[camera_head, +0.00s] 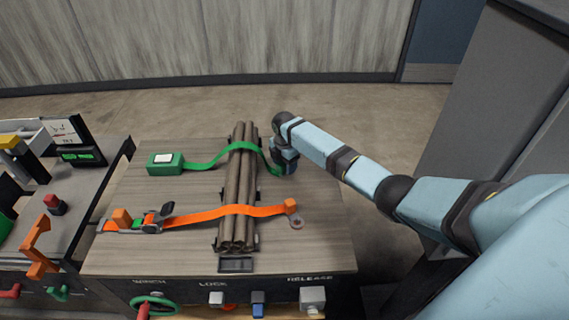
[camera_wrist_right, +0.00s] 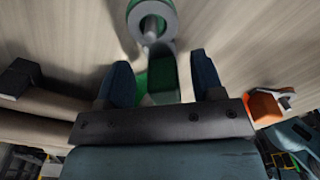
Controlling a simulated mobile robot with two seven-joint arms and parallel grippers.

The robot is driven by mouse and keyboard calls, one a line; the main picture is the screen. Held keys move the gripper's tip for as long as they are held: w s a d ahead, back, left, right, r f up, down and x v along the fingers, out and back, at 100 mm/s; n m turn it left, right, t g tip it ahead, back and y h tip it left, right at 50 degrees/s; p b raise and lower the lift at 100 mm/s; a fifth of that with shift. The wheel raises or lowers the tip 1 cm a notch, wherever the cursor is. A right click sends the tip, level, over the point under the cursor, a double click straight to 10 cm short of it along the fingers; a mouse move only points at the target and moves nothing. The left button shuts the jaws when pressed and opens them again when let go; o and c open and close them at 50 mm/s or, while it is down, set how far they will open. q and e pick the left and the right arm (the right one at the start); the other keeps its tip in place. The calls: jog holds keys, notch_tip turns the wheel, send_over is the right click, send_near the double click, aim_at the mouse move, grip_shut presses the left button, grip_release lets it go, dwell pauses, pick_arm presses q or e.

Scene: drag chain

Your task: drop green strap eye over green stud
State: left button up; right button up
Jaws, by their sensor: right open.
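The green strap (camera_head: 205,164) runs from a green block (camera_head: 166,167) across the pipe bundle to my right gripper (camera_head: 288,165). In the right wrist view the strap's green end tab (camera_wrist_right: 155,82) lies between the two fingers of my right gripper (camera_wrist_right: 163,80), which stand apart with gaps beside the tab. The grey eye (camera_wrist_right: 168,22) lies just beyond the fingertips. A short post shows within the ring, so the eye appears to be around the stud (camera_wrist_right: 151,32); whether it is fully down I cannot tell. In the head view my gripper hides the eye and stud. My left gripper is out of view.
The bundle of brown pipes (camera_head: 239,190) lies across the table (camera_head: 310,245). An orange strap (camera_head: 225,211) crosses it nearer the front, its orange end (camera_head: 290,205) on the right. Winch wheel and buttons line the front panel. The table's right-hand part is mostly clear.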

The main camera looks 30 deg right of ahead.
notch_tip(320, 180, up, 14)
jog(key=shift+f, duration=0.15)
dwell(0.7)
